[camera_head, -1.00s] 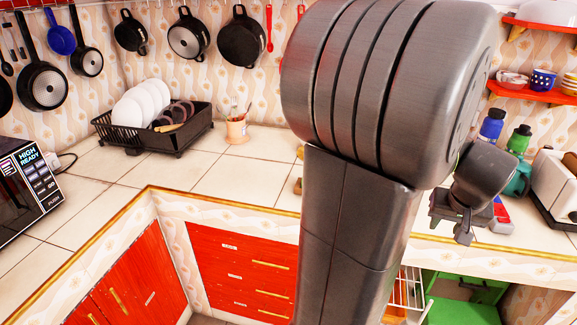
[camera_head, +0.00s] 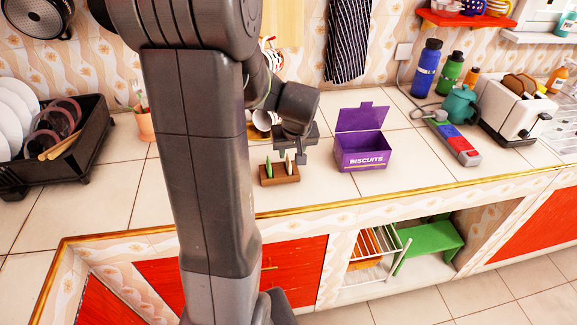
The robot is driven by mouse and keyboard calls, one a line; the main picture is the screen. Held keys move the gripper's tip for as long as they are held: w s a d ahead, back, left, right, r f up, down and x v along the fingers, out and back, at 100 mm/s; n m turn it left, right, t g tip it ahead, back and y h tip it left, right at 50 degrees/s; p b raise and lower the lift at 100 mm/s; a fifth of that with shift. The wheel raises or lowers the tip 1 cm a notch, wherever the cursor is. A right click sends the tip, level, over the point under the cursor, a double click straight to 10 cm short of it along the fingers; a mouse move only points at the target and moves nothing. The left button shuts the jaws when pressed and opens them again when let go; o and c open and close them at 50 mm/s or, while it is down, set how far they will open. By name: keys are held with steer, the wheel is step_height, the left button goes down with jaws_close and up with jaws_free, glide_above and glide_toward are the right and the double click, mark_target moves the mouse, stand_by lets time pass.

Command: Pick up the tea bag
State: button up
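A small wooden holder (camera_head: 279,174) stands on the tiled counter with a flat green piece (camera_head: 268,169) and a pale upright piece (camera_head: 289,163) in it. These may be tea bags; they are too small to tell for sure. My gripper (camera_head: 288,158) points down at the holder, its two fingers apart. The pale piece shows between or just behind the fingertips. I cannot tell whether they touch it.
A purple biscuits box (camera_head: 363,158) with its lid up stands right of the holder. A white cup (camera_head: 264,119) is behind my gripper. A toaster (camera_head: 516,108), teal teapot (camera_head: 460,104) and bottles (camera_head: 427,69) stand farther right. A dish rack (camera_head: 80,140) is at left.

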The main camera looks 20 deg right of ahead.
mark_target(289, 158)
steer(key=shift+a+p+x, duration=0.2)
steer(key=shift+p+x, duration=0.3)
steer(key=shift+x, duration=2.1)
steer(key=shift+w, duration=0.1)
jaws_close()
